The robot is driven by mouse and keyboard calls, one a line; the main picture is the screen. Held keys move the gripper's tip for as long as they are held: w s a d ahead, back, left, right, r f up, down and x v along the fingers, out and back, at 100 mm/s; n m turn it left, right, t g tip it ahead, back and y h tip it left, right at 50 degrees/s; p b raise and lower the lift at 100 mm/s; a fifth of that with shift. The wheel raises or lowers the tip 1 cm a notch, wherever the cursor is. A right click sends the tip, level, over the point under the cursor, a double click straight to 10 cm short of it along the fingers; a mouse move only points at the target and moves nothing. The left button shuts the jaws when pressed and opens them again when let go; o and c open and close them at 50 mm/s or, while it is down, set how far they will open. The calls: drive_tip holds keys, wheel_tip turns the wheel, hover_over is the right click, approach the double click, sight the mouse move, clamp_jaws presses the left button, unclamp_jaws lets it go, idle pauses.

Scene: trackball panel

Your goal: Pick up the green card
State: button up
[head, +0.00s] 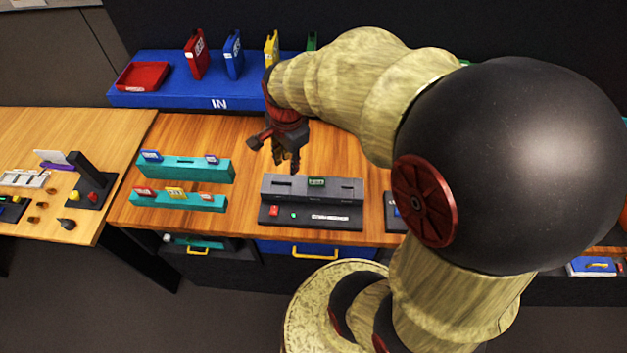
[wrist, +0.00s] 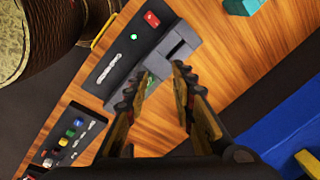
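The green card (head: 316,182) stands in the top of the dark grey panel (head: 335,190) on the wooden table, near the middle of its back block. In the wrist view, a green piece (wrist: 152,86) shows beside the left finger, which partly hides it. My gripper (head: 286,165) is above and behind the panel, left of the green card, pointing down. In the wrist view my gripper (wrist: 161,70) has its fingers apart, with nothing held between them. An empty slot (wrist: 178,47) in the panel lies just beyond the fingertips.
Two teal racks (head: 185,168) hold small blue, red and yellow cards left of the panel. A blue shelf (head: 150,97) behind carries a red tray (head: 142,76) and several upright coloured holders. Wooden table surface is bare between racks and panel. My arm hides much of the right side.

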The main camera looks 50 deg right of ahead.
sight(317, 180)
drive_tip(key=d+f+m, duration=0.2)
drive_tip(key=m, duration=0.1)
drive_tip(key=d+f+m+g+p, duration=0.1)
drive_tip(key=d+f+m, duration=0.2)
drive_tip(key=s+d+f+m+p, duration=0.1)
drive_tip(key=d+f+m, duration=0.1)
drive_tip(key=d+m, duration=0.1)
drive_tip(key=shift+f+g+y, duration=0.3)
drive_tip(key=f, duration=0.4)
drive_tip(key=s+f+b, duration=0.1)
drive_tip(key=f, duration=0.1)
drive_tip(key=shift+d+f, duration=0.25)
drive_tip(key=shift+f, duration=0.65)
drive_tip(key=shift+c, duration=0.3)
clamp_jaws()
